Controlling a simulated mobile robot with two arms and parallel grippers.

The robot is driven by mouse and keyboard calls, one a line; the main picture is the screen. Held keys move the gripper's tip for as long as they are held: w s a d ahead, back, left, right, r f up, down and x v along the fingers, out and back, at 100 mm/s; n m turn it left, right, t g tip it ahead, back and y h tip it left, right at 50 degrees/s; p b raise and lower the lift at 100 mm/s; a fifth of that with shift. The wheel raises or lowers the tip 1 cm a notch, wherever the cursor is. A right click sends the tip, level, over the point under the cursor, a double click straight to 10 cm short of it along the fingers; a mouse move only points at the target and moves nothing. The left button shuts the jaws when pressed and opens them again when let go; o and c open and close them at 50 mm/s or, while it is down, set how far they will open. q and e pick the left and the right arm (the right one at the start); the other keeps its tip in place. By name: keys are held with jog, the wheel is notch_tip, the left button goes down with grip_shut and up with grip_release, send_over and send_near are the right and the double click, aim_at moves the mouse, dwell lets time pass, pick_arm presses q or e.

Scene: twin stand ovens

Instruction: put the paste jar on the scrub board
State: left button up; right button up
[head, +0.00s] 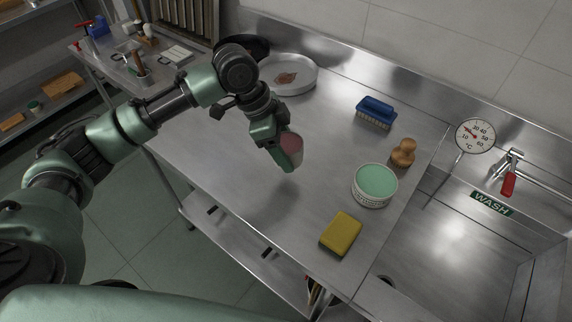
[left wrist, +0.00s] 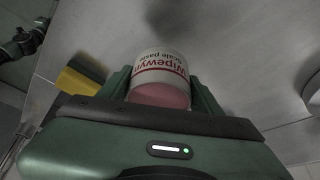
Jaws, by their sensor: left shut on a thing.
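The paste jar (left wrist: 160,72) is pink with a white label reading "Wipewyn" and "scale paste". My left gripper (head: 283,150) is shut on it, with a finger on each side of the jar in the left wrist view. In the head view the jar (head: 294,145) shows as a pink patch beside the green fingers, tilted, over the middle of the steel counter (head: 225,165). It seems to be held above the counter. I cannot clearly pick out a scrub board. A flat pale board (head: 175,53) lies on the side table at upper left. My right gripper is not in view.
A blue brush (head: 376,113), brown knob (head: 403,153), green-lidded tub (head: 375,186) and yellow sponge (head: 341,234) stand right of the jar. A stained round pan (head: 300,85) is behind. The sink (head: 450,235), with a dial thermometer (head: 475,135), lies at right. Counter left of the sponge is clear.

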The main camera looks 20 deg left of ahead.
aim_at(292, 177)
pick_arm(q)
notch_tip(292, 177, down, 7)
jog(key=shift+r+p, duration=0.1)
jog(key=shift+p, duration=0.25)
jog(key=o, duration=1.7)
jog(key=shift+c, duration=0.2)
jog(key=b+v, duration=0.2)
jog(key=v, duration=1)
jog(key=shift+d, duration=0.1)
